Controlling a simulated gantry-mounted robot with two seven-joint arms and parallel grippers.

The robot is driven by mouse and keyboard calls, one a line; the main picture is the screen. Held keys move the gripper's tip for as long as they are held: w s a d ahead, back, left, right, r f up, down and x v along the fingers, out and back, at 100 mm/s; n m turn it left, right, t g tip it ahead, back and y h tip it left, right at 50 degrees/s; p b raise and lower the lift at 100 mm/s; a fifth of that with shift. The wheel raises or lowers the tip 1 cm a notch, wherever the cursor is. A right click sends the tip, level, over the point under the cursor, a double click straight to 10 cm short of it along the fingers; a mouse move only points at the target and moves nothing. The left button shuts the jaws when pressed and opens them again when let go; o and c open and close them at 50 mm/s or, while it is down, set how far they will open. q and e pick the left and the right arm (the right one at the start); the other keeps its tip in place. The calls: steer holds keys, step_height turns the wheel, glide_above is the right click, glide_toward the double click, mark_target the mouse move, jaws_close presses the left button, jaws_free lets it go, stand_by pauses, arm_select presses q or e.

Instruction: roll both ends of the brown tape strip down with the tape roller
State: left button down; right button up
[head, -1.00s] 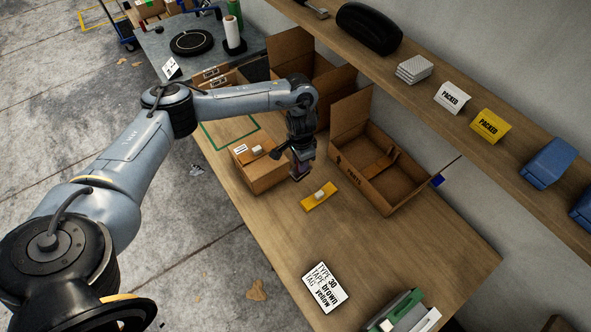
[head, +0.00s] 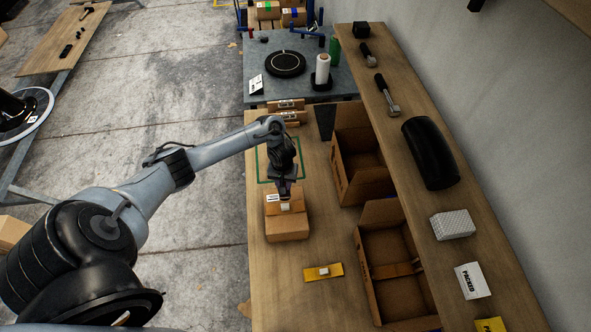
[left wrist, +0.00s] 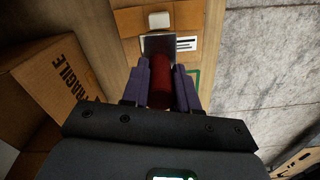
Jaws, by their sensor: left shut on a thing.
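My left gripper (head: 285,190) is shut on a dark red, rounded handle (left wrist: 161,88), apparently the tape roller's. A grey metal part (left wrist: 158,45) extends beyond the fingers in the left wrist view. The gripper is over the far part of a small cardboard box (head: 287,227). A brown tape band (left wrist: 130,20) with a white block (left wrist: 159,20) on it crosses the box top, beside a white label (left wrist: 187,44). I cannot tell whether the tool touches the box. The tape's ends are not clearly visible. My right gripper is out of view.
A yellow pad (head: 340,270) with a white block lies on the wooden bench (head: 290,312). Open cardboard cartons (head: 392,245) stand to the right, below a shelf (head: 428,204). A green outline (head: 259,165) is marked on the bench behind the small box.

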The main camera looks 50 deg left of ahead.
arm_select(q)
steer(key=s+p, duration=0.2)
steer(key=s, duration=0.4)
steer(key=shift+d+f+p, duration=0.1)
steer(key=shift+d+p, duration=0.05)
steer(key=shift+p, duration=0.15)
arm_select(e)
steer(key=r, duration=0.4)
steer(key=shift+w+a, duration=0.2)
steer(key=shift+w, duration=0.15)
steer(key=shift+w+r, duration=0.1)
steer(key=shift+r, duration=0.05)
arm_select(q)
steer(key=shift+f+b, duration=0.75)
steer(key=shift+f, duration=1.8)
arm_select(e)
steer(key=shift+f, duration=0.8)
